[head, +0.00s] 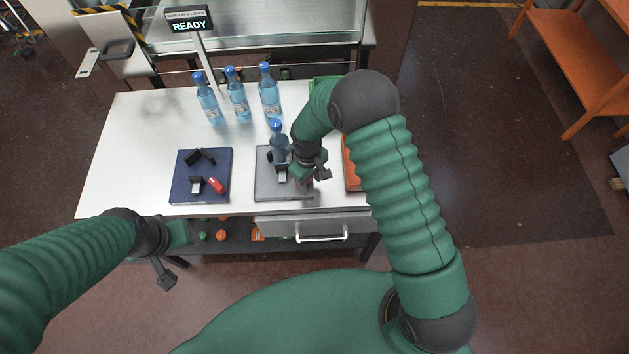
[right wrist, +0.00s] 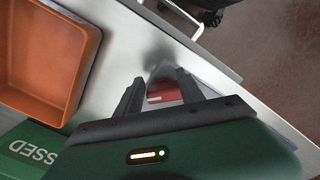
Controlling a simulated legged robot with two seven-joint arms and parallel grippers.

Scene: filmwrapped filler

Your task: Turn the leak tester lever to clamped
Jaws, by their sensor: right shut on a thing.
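The leak tester, a grey plate (head: 262,187) with dark blocks, stands at the table's front edge. A blue-capped bottle (head: 278,145) stands upright on it, partly behind my right arm. My right gripper (head: 309,177) is at the plate's right side, shut on a red lever (right wrist: 163,93), which shows between the fingers in the right wrist view. In the head view the gripper hides most of this lever, so its angle is unclear. My left gripper (head: 168,270) hangs in front of the table, away from the tester; its opening is unclear.
A blue plate (head: 184,192) with dark blocks and a red lever (head: 216,185) lies to the left. Several bottles (head: 237,95) stand behind, near the READY sign (head: 189,22). An orange tray (right wrist: 40,62) and a green tray (right wrist: 30,148) are on the right.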

